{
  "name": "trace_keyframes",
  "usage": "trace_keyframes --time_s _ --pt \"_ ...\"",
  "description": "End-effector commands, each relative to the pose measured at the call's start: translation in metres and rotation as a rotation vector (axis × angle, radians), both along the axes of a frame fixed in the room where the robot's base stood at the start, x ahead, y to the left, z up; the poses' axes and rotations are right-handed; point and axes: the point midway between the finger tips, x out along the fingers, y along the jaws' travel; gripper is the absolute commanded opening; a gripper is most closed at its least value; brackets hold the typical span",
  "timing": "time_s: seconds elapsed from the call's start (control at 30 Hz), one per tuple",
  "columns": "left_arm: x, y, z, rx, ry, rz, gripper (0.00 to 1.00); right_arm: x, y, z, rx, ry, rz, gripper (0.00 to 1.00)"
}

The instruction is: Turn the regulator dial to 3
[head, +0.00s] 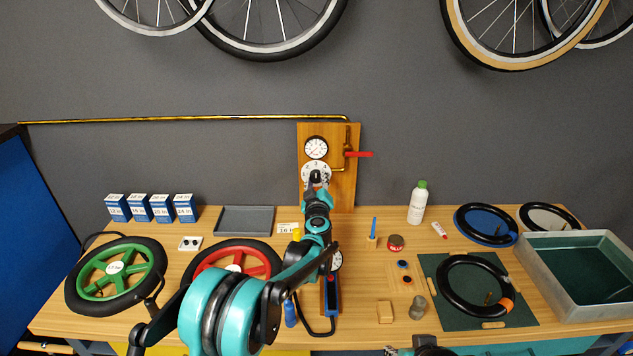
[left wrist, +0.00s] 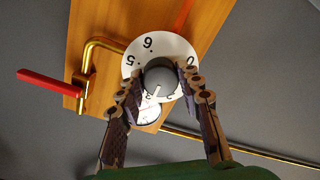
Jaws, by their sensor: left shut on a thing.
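The regulator dial (head: 310,168) is a white numbered disc with a dark round knob, on a wooden board (head: 343,195) on the wall. In the left wrist view the dial (left wrist: 137,57) appears turned over, with 6, 5 and 0 legible and lower figures partly hidden. My left gripper (left wrist: 160,86) is shut on the grey knob (left wrist: 159,73), one finger on each side. A pale mark shows on the knob's lower edge near the lower figures; its exact reading is unclear. In the head view my left gripper (head: 316,183) covers the dial's lower part. My right gripper (head: 425,345) shows only partly at the bottom edge.
A round gauge (head: 316,148) sits above the dial. A red lever (head: 358,154) and brass pipe (head: 190,118) are beside it. The workbench below holds wheels, blue boxes, a grey tray (head: 244,220), a white bottle (head: 418,203) and a metal basin (head: 560,310).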

Motion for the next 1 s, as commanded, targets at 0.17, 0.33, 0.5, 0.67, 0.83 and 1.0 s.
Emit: trace_keyframes --time_s 0.17,0.33,0.5,0.67,0.83,1.0 --pt "-0.001 -0.001 -0.001 -0.002 0.001 -0.001 0.54 0.000 0.000 0.000 0.000 0.000 0.000 0.40" --pt "0.000 0.000 -0.001 -0.002 0.001 -0.001 0.56 0.000 0.000 0.000 0.000 0.000 0.000 0.40" --pt "-0.002 0.000 0.000 -0.002 0.001 -0.001 0.56 0.000 0.000 0.000 0.000 0.000 0.000 0.40" --pt "-0.019 -0.001 0.000 -0.001 0.000 -0.001 0.56 0.000 0.000 0.000 0.000 0.000 0.000 0.40" --pt "-0.057 -0.002 0.001 -0.001 0.000 -0.001 0.56 0.000 0.000 0.000 0.000 0.000 0.000 0.40" --pt "-0.092 -0.003 0.001 -0.001 0.000 -0.003 0.56 0.000 0.000 0.000 0.000 0.000 0.000 0.40"
